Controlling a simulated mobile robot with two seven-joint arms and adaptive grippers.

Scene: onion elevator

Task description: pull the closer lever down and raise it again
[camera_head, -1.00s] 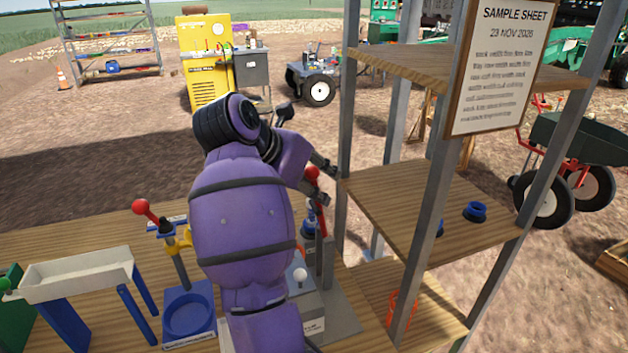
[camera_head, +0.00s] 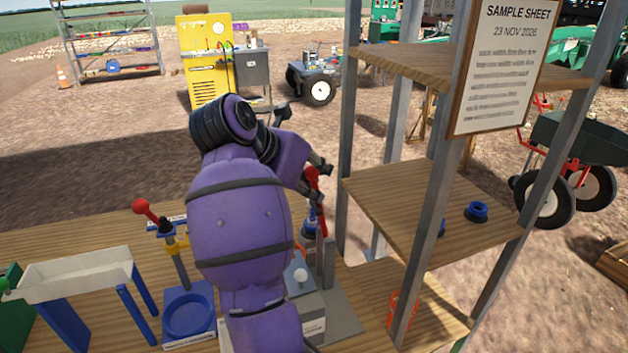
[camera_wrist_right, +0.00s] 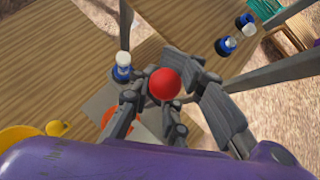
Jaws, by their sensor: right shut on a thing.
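A red lever (camera_head: 322,215) stands on a grey base near the right end of the wooden table, beside the shelf post. My right gripper (camera_head: 313,176) is shut at the top of this lever. In the right wrist view its red ball knob (camera_wrist_right: 164,84) sits between my fingers. A second lever with a red knob (camera_head: 141,206) and yellow fitting stands further left, tilted to the left and untouched. My purple right arm hides the table between the two levers. My left gripper is not in view.
A wooden shelf (camera_head: 410,205) with grey posts and a sample sheet (camera_head: 500,70) stands close on the right. Blue cups (camera_head: 476,211) sit on it. A white tray (camera_head: 75,275) and a blue round holder (camera_head: 188,315) are at the left on the table.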

